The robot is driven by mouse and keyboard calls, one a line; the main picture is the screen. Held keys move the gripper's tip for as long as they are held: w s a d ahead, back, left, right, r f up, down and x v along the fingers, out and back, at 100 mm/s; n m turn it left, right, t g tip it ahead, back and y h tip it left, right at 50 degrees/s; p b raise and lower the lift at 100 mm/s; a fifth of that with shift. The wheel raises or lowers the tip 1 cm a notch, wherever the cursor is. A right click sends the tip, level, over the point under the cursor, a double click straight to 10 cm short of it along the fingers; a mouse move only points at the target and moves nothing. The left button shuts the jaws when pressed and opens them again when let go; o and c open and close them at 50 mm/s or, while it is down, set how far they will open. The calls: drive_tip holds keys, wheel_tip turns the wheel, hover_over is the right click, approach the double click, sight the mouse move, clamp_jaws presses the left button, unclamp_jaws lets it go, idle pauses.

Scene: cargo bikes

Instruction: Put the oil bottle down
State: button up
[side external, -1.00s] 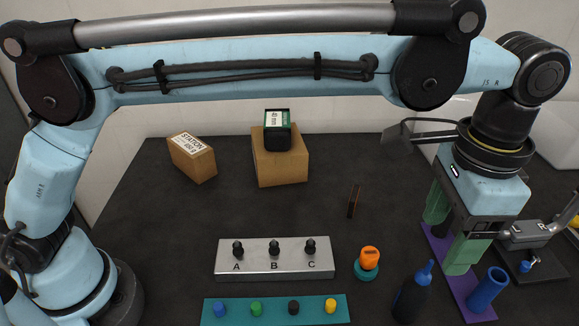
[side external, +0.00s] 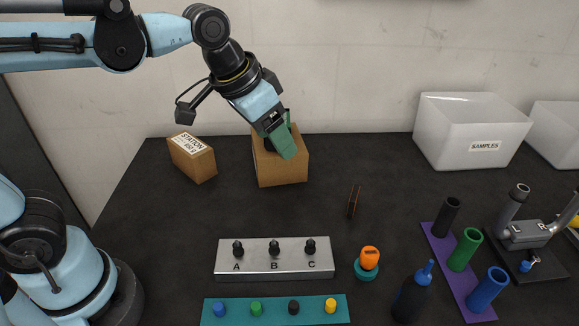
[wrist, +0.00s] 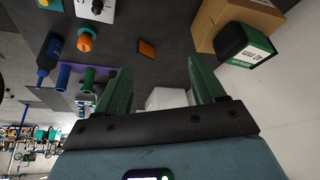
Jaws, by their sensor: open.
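The oil bottle (side external: 410,298), dark with a blue nozzle, stands upright on the dark table at the front, just left of the purple strip. It also shows at the left of the wrist view (wrist: 48,58). My gripper (side external: 287,140) is open, far from the bottle, in front of the cardboard box at the back. In the wrist view my gripper's two green fingers (wrist: 160,82) are spread apart with nothing held between them.
The cardboard box (side external: 283,174) carries a black item with a green-white label (wrist: 246,45), mostly hidden by my gripper in the side view. A purple strip (side external: 462,277) holds several coloured tubes. A silver A-B-C panel (side external: 274,264) lies front centre.

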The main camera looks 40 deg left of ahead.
drive_tip(key=s+a+f+n+t+y, duration=0.1)
drive_tip(key=s+a+f+n+t, duration=0.1)
drive_tip(key=s+a+f, duration=0.3)
drive_tip(key=a, duration=0.3)
drive_tip(key=shift+s+a+f+n, duration=0.15)
drive_tip(key=shift+s+f+n, duration=0.1)
drive_tip(key=shift+f+n, duration=0.15)
drive_tip(key=shift+r, duration=0.1)
idle(0.6)
